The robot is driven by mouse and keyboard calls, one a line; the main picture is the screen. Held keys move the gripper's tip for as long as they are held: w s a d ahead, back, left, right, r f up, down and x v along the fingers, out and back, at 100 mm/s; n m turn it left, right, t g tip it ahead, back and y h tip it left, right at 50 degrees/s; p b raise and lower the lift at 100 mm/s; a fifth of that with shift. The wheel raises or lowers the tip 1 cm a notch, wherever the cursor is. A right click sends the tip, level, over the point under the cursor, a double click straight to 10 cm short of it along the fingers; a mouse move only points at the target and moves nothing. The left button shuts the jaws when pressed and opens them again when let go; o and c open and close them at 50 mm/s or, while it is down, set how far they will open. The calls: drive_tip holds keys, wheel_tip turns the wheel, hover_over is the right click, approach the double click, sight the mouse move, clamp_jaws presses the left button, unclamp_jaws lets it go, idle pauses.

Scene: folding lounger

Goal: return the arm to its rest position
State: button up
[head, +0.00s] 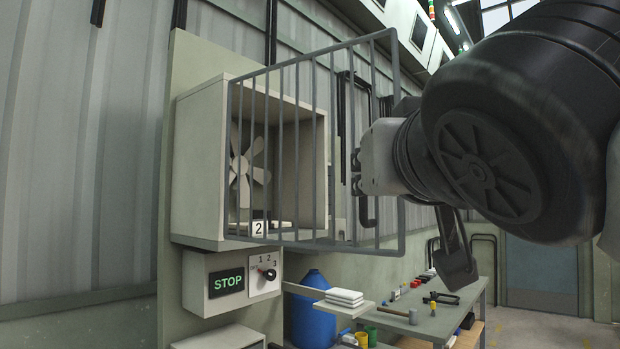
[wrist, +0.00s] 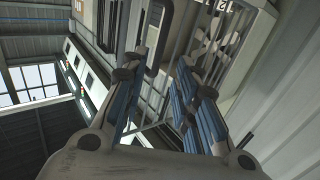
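My gripper (head: 356,172) is in front of the right part of the barred door in the head view. My dark arm reaches to it from the upper right. In the wrist view, the two blue-padded fingers of my gripper (wrist: 160,84) stand apart with a clear gap, and I see nothing held between them. The grey barred door (head: 313,130) covers the front of the fan box and extends past its right side. Whether my gripper touches the bars, I cannot tell.
The pale fan box (head: 203,165) holds a fan (head: 241,172). Below is a control box (head: 196,270) with a STOP sign (head: 226,282) and a knob (head: 267,270). A blue drum (head: 310,315) stands beneath. A workbench (head: 450,312) with tools is at lower right.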

drive_tip(key=shift+s, duration=0.5)
drive_tip(key=s+d+f+g, duration=0.2)
drive_tip(key=f+g, duration=0.1)
drive_tip(key=f, duration=0.9)
drive_tip(key=s+d+f+g, duration=0.1)
drive_tip(key=s+f+g, duration=0.15)
drive_tip(key=f, duration=0.95)
drive_tip(key=s+d+f+g, duration=0.2)
drive_tip(key=f+g, duration=0.2)
drive_tip(key=f, duration=0.8)
drive_tip(key=s+f+g, duration=0.4)
drive_tip(key=s+f, duration=0.5)
drive_tip(key=f, duration=0.4)
drive_tip(key=shift+a+f, duration=0.3)
